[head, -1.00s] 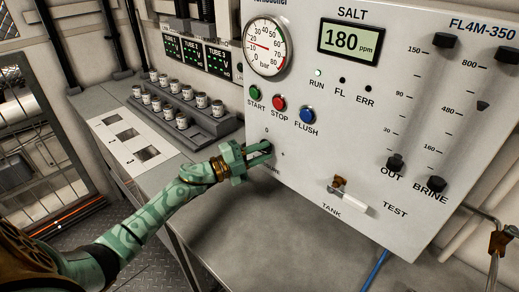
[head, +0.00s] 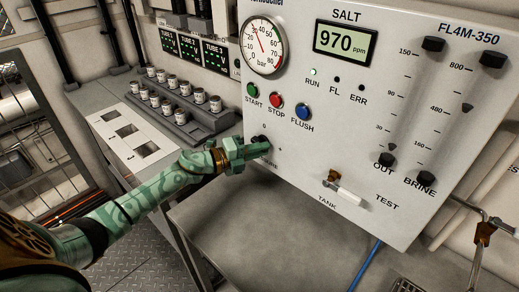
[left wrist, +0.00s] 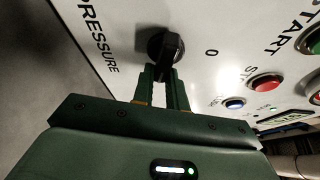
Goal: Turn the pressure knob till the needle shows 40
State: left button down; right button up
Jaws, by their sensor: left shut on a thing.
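The black pressure knob (left wrist: 168,44) is on the white panel beside the word PRESSURE in the left wrist view. My left gripper (left wrist: 164,78) is shut on the knob's grip bar, with one green finger on each side. In the head view the left gripper (head: 262,148) reaches the panel below the START button and hides most of the knob. The round pressure gauge (head: 263,47) is at the panel's upper left. Its red needle leans up and left, at about 30 bar; the exact reading is hard to tell. My right gripper is not in view.
START (head: 251,90), STOP (head: 275,100) and FLUSH (head: 302,111) buttons sit just above the left gripper. The SALT display (head: 345,40) reads 970 ppm and the RUN lamp is lit. A TANK/TEST lever (head: 345,193) is lower right. Small jars (head: 183,100) stand on the left counter.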

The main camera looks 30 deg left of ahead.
pick_arm(q)
jog(key=shift+w+a+r, duration=0.2)
jog(key=shift+a+r, duration=0.15)
jog(key=shift+a, duration=0.15)
jog(key=c, duration=1.5)
grip_release()
jog(key=shift+o, duration=0.5)
jog(key=shift+w+a+f, duration=0.1)
jog(key=shift+a+f, duration=0.1)
jog(key=shift+s+d, duration=0.2)
jog(key=shift+d, duration=0.05)
jog(key=p+v, duration=0.1)
jog(key=v, duration=1.5)
jog(key=shift+s+f, duration=0.1)
jog(key=shift+s, duration=0.05)
